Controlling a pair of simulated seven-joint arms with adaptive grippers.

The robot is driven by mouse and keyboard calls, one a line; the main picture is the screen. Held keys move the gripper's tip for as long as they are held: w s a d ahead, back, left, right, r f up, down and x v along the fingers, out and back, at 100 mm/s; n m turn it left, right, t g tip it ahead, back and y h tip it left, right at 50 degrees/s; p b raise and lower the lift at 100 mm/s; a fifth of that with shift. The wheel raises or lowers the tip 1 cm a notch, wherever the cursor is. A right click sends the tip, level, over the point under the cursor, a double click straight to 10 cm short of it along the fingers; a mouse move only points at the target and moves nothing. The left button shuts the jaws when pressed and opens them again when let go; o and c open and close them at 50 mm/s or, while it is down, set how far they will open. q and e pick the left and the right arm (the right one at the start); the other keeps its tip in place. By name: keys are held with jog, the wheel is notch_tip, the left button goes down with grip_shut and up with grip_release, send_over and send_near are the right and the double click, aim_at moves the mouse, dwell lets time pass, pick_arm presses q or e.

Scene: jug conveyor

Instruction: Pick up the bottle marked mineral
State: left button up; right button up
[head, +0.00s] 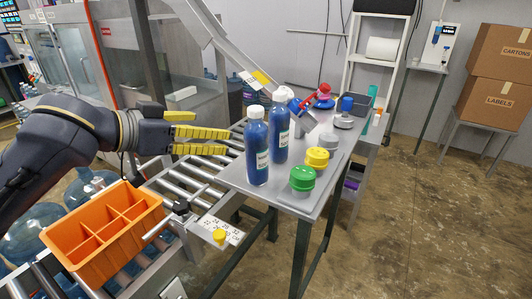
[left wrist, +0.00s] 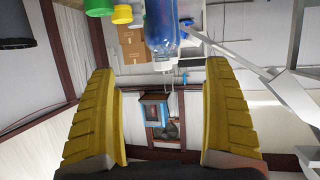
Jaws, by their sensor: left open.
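Two blue bottles with white caps stand upright on the grey side table (head: 228,176). The nearer bottle (head: 257,152) is at the table's left part, and the farther bottle (head: 279,136) is just behind and right of it. Each has a small white label, too small to read, so I cannot tell which is marked mineral. My left gripper (head: 211,133) is open and empty, its yellow fingers pointing right toward the nearer bottle, a short gap away. In the left wrist view a blue bottle (left wrist: 162,25) shows upside down beyond the open fingers (left wrist: 160,67). My right gripper is not in view.
A green-lidded jar (head: 302,179) and a yellow-lidded jar (head: 317,159) stand right of the bottles. An orange divided crate (head: 105,235) sits on the roller conveyor at left.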

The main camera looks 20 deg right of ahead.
aim_at(248, 132)
pick_arm(q)
jog(key=x, duration=1.1)
jog(key=shift+d+f, duration=0.1)
jog(key=shift+f, duration=0.05)
jog(key=shift+f+x, duration=0.1)
jog(key=shift+x, duration=1.25)
jog(key=shift+f+x, duration=0.15)
jog(key=shift+x, duration=1.15)
jog(key=shift+c, duration=0.4)
jog(key=c, duration=1.5)
jog(key=shift+r, duration=0.1)
jog(key=shift+c, duration=0.4)
jog(key=shift+r, duration=0.1)
